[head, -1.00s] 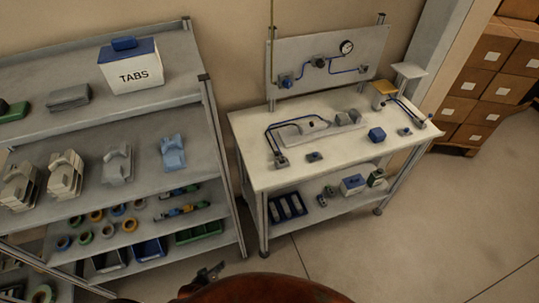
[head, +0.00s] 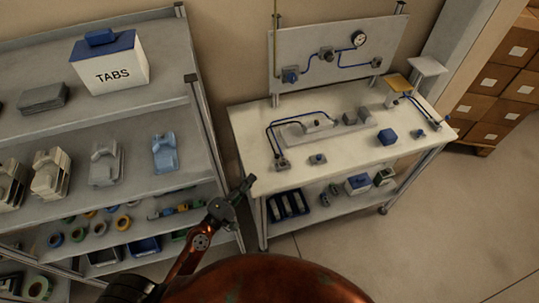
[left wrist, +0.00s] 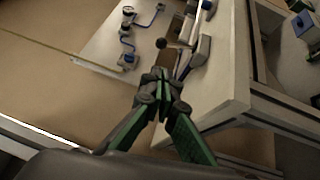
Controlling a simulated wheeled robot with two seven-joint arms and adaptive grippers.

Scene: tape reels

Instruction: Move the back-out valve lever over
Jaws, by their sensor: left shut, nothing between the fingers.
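The white bench (head: 350,165) has an upright grey panel (head: 348,35) at its back, carrying a gauge, blue tubing and valve-like fittings. A blue fitting (head: 291,75) is at the panel's lower left, and a dark fitting (head: 326,54) is near its middle. I cannot tell which part is the back-out valve lever. My left gripper (head: 246,184) is shut and empty by the bench's front left corner. My right gripper is not in view.
A block fixture (head: 318,130), a small button box (head: 318,159) and a blue block (head: 387,137) are on the bench. Cartons (head: 500,85) stand right. Floor in front is clear.

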